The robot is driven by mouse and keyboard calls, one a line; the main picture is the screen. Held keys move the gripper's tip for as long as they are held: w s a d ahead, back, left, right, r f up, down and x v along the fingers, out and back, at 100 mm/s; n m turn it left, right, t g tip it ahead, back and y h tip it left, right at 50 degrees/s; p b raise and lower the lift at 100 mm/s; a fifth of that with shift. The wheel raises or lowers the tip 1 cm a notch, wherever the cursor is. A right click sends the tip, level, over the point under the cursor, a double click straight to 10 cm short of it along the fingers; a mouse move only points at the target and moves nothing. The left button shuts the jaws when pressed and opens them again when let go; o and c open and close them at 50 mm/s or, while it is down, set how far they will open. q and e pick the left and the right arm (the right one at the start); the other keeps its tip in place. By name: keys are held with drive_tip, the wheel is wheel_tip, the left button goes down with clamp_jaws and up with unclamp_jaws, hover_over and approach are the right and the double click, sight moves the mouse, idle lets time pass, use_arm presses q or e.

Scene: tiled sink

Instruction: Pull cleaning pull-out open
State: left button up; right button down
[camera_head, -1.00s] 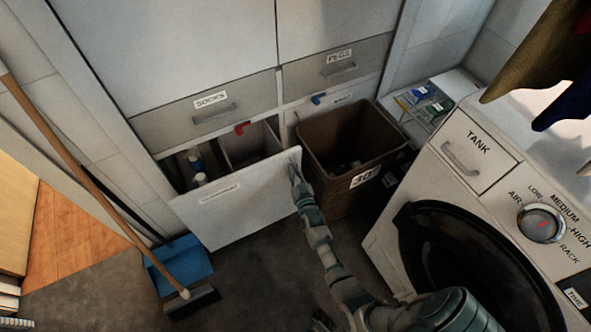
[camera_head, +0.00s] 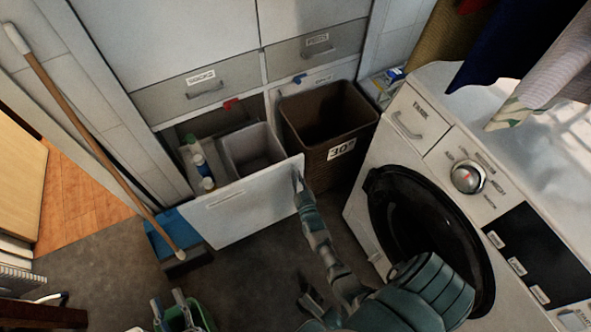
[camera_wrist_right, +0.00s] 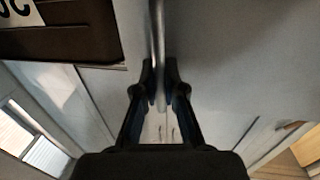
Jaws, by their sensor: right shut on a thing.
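The cleaning pull-out is a low white front panel (camera_head: 255,208) with a small label, standing out from the cabinet in the head view. Behind it are bottles (camera_head: 202,168) at the left and a grey bin (camera_head: 232,160) at the right. The pull-out is partly open. My right gripper (camera_head: 298,180) is at the panel's upper right edge.
A brown basket (camera_head: 345,115) stands right of the pull-out, beside the washing machine (camera_head: 405,185). A broom (camera_head: 90,130) leans at left, with a blue dustpan (camera_head: 172,228) near the panel's left end. A green bucket (camera_head: 205,315) is in front. Dark floor between is clear.

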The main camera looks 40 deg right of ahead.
use_arm(q)
drive_tip(key=shift+w+a+f+g+y+p, duration=0.1)
drive_tip(key=shift+f+g+y+p, duration=0.1)
drive_tip(key=shift+f+g, duration=0.4)
drive_tip(key=shift+w+f+g+y+p, duration=0.1)
drive_tip(key=shift+f+g+p, duration=0.15)
drive_tip(key=shift+f+g, duration=0.35)
drive_tip(key=shift+w+a+f+g+y+p, duration=0.1)
drive_tip(key=shift+f+g+p, duration=0.1)
drive_tip(key=shift+f+g, duration=0.4)
use_arm(e)
drive_tip(key=shift+d+v, duration=0.15)
drive_tip(key=shift+v, duration=0.75)
drive_tip(key=shift+d+v, duration=0.15)
drive_tip(key=shift+v, duration=0.75)
use_arm(q)
drive_tip(key=shift+f, duration=0.2)
use_arm(e)
drive_tip(key=shift+s, duration=0.1)
drive_tip(key=c, duration=1.2)
unclamp_jaws()
drive_tip(key=shift+c, duration=0.2)
drive_tip(key=v, duration=1.2)
